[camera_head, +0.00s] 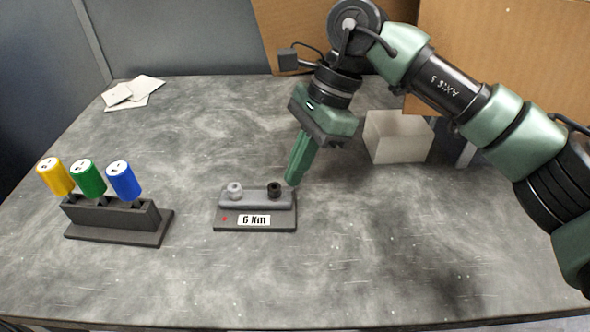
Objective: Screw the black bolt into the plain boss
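A dark fixture (255,227) with a grey raised block and a "6 Nm" label lies mid-table. A light grey round piece (235,190) stands on the block's left end, and a black round piece (274,189), apparently the black bolt or a dark boss, on its right end. I cannot tell bolt from boss at this size. My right gripper (292,182) points down with its green fingertips close beside the black piece, on its right. The fingers overlap in this view, so any gap or contact is unclear. My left gripper is out of view.
A dark rack (119,228) at left holds yellow (55,176), green (87,178) and blue (124,181) handled tools. Papers (132,93) lie at the back left. The front of the table is clear.

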